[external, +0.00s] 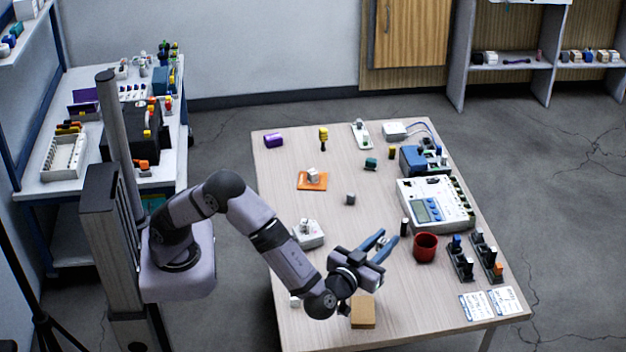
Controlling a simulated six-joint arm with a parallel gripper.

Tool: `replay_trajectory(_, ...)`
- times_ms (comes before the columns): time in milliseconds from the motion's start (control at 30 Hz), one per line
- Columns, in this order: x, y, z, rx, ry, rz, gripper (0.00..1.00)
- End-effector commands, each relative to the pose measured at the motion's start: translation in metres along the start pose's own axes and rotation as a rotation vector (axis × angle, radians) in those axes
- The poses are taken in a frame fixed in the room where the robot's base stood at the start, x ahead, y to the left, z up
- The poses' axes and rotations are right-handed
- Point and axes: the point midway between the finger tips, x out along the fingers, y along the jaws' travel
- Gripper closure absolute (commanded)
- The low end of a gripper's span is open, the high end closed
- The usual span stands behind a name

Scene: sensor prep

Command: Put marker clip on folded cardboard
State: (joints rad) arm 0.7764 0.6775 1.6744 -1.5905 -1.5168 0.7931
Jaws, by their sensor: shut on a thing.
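My gripper (380,243) has blue fingers and is over the right front part of the table, left of the red cup. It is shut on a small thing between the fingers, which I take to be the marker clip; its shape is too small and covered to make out. A tan block-like piece (363,313), which looks like the folded cardboard, lies at the table's front, below my wrist in the picture. Its top looks bare. My gripper is apart from it, farther back and a little to the right.
A red cup (425,247) stands right of my gripper, with a dark upright cylinder (404,227) close by. A white instrument (436,206) and racks (459,258) line the right side. A grey-white device (308,234) sits left.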

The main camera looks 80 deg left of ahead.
Motion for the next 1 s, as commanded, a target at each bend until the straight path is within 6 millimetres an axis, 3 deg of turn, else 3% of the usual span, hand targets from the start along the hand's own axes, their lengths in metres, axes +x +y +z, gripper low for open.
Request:
replay_trajectory(100,-0.038,0.006,0.018,0.0,0.001,-0.004,0.99)
replay_trajectory(333,-0.074,0.007,0.034,-0.003,0.001,-0.012,0.99)
replay_trajectory(633,-0.08,0.007,0.042,-0.001,0.0,-0.013,0.99)
replay_trajectory(1000,-0.077,0.007,0.092,-0.002,0.001,-0.013,0.99)
